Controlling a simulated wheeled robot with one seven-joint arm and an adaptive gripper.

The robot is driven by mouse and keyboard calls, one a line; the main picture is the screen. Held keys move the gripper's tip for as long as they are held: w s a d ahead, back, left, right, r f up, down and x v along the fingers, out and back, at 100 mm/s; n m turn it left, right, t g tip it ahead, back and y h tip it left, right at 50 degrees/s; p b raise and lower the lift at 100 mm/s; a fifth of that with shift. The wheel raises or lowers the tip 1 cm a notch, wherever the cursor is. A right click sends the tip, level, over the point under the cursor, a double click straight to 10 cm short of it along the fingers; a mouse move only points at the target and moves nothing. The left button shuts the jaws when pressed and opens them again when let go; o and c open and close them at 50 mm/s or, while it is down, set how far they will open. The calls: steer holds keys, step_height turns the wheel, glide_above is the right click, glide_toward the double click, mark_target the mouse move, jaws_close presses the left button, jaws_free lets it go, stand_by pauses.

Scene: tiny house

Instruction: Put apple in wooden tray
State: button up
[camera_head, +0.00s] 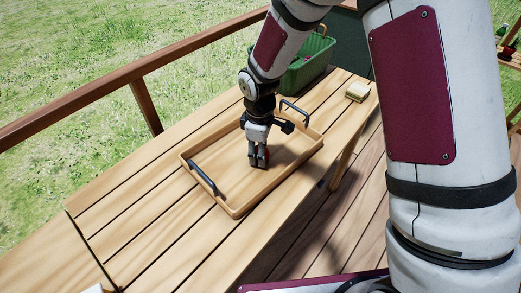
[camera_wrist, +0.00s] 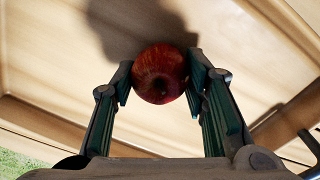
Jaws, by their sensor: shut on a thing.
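A red apple (camera_wrist: 160,75) is between the two fingers of my gripper (camera_wrist: 160,84) in the wrist view, and the fingers are shut on it. In the head view my gripper (camera_head: 258,162) points down inside the outline of the wooden tray (camera_head: 238,211), near its middle. The apple (camera_head: 266,154) is mostly hidden there behind the fingers. The tray also shows in the wrist view (camera_wrist: 40,50), with a shadow on its floor beside the apple. I cannot tell whether the apple touches the tray floor.
The tray has dark handles at both ends (camera_head: 203,178) and lies on a slatted wooden table (camera_head: 150,215). A green basket (camera_head: 305,72) stands behind it. A small pale block (camera_head: 357,91) lies at the table's far right. A wooden railing (camera_head: 100,90) runs behind. The table's left part is clear.

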steer(key=shift+f, duration=0.1)
steer(key=o, duration=1.1)
steer(key=shift+o, duration=0.2)
step_height(320, 180, up, 12)
steer(key=p, duration=0.1)
steer(key=shift+s, duration=0.3)
steer(key=shift+r, duration=0.2)
steer(key=s+d+r+m+t, duration=0.1)
steer(key=s+d+r+m, duration=0.6)
steer(key=s+d+r, duration=0.55)
steer(key=s+d+r+m, duration=0.1)
steer(key=s+m, duration=0.2)
steer(key=s, duration=0.4)
steer(key=s+d+r+m+t, duration=0.1)
steer(key=s+r+m, duration=0.1)
steer(key=s, duration=0.6)
steer(key=shift+s+d+m, duration=0.25)
steer(key=shift+m, duration=0.55)
